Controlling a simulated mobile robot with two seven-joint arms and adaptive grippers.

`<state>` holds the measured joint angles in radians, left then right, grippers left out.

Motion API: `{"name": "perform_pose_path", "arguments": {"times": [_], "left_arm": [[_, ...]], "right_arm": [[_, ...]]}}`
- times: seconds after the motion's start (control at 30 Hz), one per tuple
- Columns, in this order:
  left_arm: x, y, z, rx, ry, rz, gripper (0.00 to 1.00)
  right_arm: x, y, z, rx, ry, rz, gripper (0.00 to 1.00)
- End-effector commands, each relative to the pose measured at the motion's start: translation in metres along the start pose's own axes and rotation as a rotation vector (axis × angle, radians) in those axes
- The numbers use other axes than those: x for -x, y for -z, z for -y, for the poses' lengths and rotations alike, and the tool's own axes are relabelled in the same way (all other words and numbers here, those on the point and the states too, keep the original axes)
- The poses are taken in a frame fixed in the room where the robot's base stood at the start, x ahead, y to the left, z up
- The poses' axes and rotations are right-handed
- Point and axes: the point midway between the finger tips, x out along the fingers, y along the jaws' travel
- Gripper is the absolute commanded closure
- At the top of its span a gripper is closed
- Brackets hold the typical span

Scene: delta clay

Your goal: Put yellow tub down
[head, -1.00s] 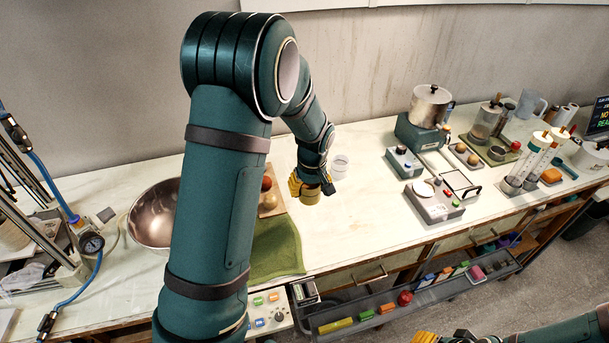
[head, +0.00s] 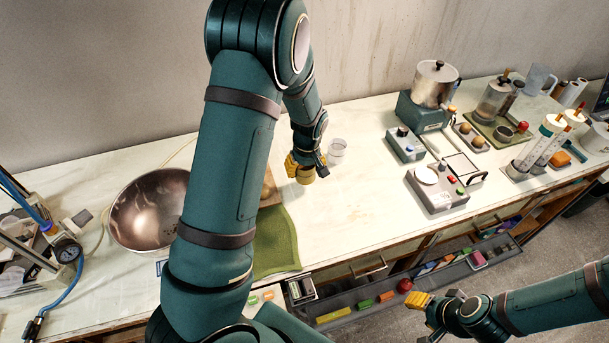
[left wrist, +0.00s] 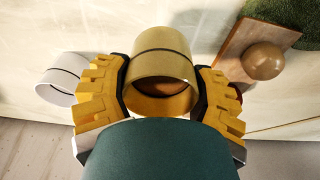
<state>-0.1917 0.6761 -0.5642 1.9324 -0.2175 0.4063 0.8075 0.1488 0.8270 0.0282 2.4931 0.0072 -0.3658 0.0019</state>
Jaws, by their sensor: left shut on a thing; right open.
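The yellow tub (left wrist: 163,62) is a short open cylinder with a dark line round it and a brownish inside. My left gripper (left wrist: 163,95) is shut on it, with a yellow finger on each side. In the head view my left gripper (head: 303,166) is over the pale bench, and the tub (head: 306,177) shows just below its fingers. I cannot tell whether the tub touches the bench. My right gripper (head: 424,307) is open and empty, in front of the bench near the floor.
A wooden board (left wrist: 240,50) with a round brown ball (left wrist: 264,61) and a green cloth (head: 277,243) are near. Bench right of the tub is clear up to the devices (head: 437,190).

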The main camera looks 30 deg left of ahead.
Motion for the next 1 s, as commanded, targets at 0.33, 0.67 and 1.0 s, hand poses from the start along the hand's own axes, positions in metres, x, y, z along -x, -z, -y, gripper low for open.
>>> {"name": "perform_pose_path", "arguments": {"times": [0.33,0.67,1.0], "left_arm": [[-0.037,-0.006,0.0,0.001,0.001,0.001,0.82],[-0.04,-0.006,0.0,0.001,0.0,0.0,0.82],[-0.039,-0.006,0.0,0.001,0.0,0.0,0.02]], "right_arm": [[-0.002,0.0,-0.001,0.0,0.0,0.0,0.53],[-0.005,-0.001,-0.002,0.0,-0.001,0.0,0.53],[-0.004,0.0,-0.001,0.0,-0.001,0.0,0.53]]}}
